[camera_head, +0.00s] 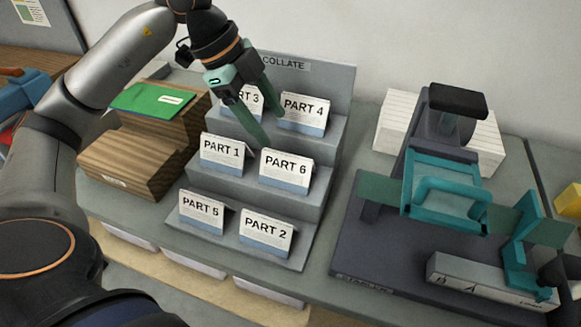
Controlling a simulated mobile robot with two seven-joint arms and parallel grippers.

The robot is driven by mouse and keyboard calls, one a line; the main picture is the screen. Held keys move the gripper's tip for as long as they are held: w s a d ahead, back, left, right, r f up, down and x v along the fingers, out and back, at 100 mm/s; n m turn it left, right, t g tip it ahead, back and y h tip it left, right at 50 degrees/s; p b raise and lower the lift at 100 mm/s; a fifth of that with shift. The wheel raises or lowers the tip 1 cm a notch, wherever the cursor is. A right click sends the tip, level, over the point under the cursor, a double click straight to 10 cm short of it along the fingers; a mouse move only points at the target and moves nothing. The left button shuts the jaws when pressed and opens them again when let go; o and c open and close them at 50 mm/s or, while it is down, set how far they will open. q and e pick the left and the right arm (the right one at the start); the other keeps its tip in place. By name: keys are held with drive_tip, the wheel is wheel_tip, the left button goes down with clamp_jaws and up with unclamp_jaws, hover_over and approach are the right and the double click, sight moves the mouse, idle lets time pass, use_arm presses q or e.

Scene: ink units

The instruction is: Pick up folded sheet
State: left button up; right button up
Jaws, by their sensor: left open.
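Several folded sheets stand like tents on a grey stepped rack. PART 3 (237,107) and PART 4 (303,113) are on the top step, PART 1 (222,154) and PART 6 (285,173) on the middle, PART 5 (202,212) and PART 2 (265,235) on the bottom. My left gripper (270,127) reaches down from above with its green fingers apart and nothing between them. It hangs around the top step, between PART 3 and PART 4, and partly hides PART 3. I cannot tell whether it touches a sheet. My right gripper is not recognisable in view.
The rack (305,80) has a COLLATE back panel against the wall. Left of it is a wooden stepped block (130,160) with a green folder (150,103). Right of it is a dark fixture base (385,255) with teal parts and a white paper stack (398,112) behind.

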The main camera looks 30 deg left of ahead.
sight(285, 156)
use_arm(q)
drive_tip(key=x, duration=0.4)
drive_tip(key=shift+f, duration=0.2)
drive_tip(key=f, duration=0.4)
drive_tip(key=shift+w+d+f+b, duration=0.15)
drive_tip(key=shift+w+d+b, duration=0.1)
drive_tip(key=shift+w+b, duration=0.1)
drive_tip(key=shift+w+d+f, duration=0.1)
drive_tip(key=shift+d+f, duration=0.05)
drive_tip(key=shift+f, duration=0.25)
clamp_jaws()
